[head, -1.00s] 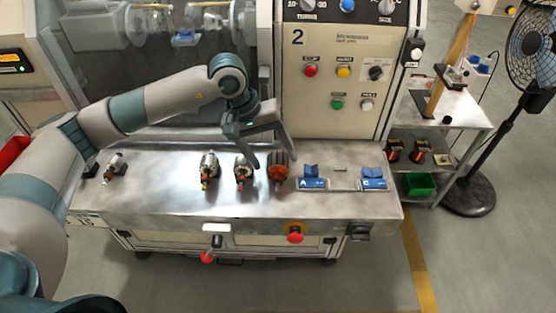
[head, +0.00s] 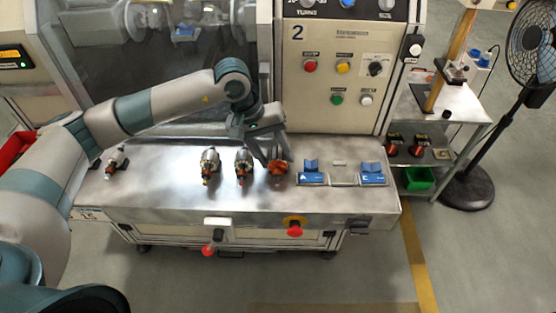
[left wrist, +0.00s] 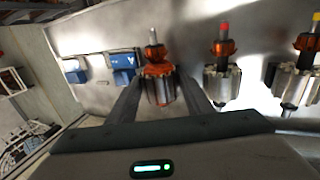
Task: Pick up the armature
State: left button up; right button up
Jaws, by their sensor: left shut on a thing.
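My left gripper (head: 276,157) is shut on the rightmost armature (head: 279,167) of the row, at the metal bench top. My right gripper is not in view.
Two blue holders, one marked A (head: 311,174) and one marked C (head: 371,174), stand on the bench to the right. A control panel (head: 340,70) rises behind. A red stop button (head: 294,230) is on the front face. The bench front is clear.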

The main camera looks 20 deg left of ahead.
aim_at(280, 156)
pick_arm(q)
jog(key=shift+r, duration=0.15)
jog(key=shift+w+r+b, duration=0.1)
jog(key=shift+r+b, duration=0.8)
jog(key=shift+b, duration=0.15)
jog(key=shift+s+d+r+b, duration=0.1)
jog(key=shift+s+r+b, duration=0.15)
jog(key=shift+r+b, duration=0.25)
jog(key=shift+s+d+r+b, duration=0.1)
jog(key=shift+s+r+b, duration=0.1)
jog(key=shift+r+b, duration=0.25)
jog(key=s+d+r+b, duration=0.2)
jog(key=s+r+b, duration=0.2)
jog(key=s+r, duration=0.3)
jog(key=s, duration=0.3)
jog(key=shift+s+d+b, duration=0.25)
jog(key=shift+d+b, duration=0.05)
jog(key=shift+d, duration=0.05)
jog(key=shift+b, duration=0.65)
